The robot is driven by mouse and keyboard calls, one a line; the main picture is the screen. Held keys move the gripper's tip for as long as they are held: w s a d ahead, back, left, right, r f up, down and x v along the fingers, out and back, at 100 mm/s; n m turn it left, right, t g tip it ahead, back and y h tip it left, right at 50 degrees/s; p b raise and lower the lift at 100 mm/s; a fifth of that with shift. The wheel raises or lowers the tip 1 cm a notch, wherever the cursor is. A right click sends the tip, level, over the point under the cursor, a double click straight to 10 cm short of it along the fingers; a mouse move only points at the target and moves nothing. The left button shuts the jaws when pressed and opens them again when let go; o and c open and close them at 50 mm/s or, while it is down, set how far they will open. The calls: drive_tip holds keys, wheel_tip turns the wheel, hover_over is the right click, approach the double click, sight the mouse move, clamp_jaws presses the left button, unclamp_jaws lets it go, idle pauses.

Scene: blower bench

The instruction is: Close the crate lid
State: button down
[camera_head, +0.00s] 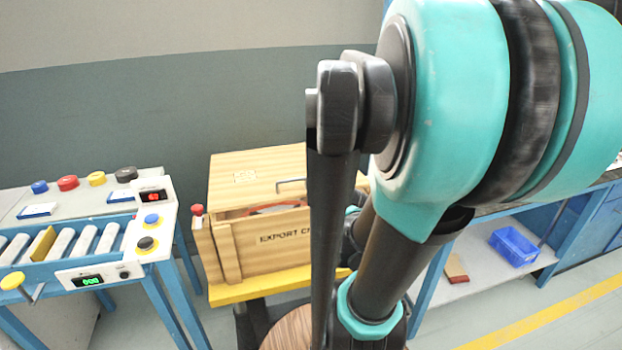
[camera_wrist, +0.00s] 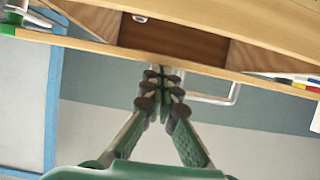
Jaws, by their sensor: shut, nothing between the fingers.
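The wooden crate (camera_head: 265,243), marked "EXPORT", stands on a yellow-edged stand in the head view. Its lid (camera_head: 235,178) is partly open and slopes, with a dark gap above the front wall where something red shows inside. A metal handle (camera_head: 291,184) is on the lid; my arm hides the crate's right part. In the wrist view a pale wooden edge (camera_wrist: 85,45) crosses the top, with a metal handle (camera_wrist: 215,99) beside my fingers. My gripper (camera_wrist: 162,78) is shut and empty, close to that edge; contact is unclear. It is hidden in the head view.
A roller conveyor with a control panel (camera_head: 158,205) stands left of the crate. A red knob (camera_head: 197,210) is at the crate's left side. On the right, a bench's lower shelf holds a blue bin (camera_head: 514,246). My arm fills the middle and right foreground.

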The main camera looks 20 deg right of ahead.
drive_tip(key=shift+f, duration=0.45)
drive_tip(key=shift+s+f, duration=0.1)
idle(0.4)
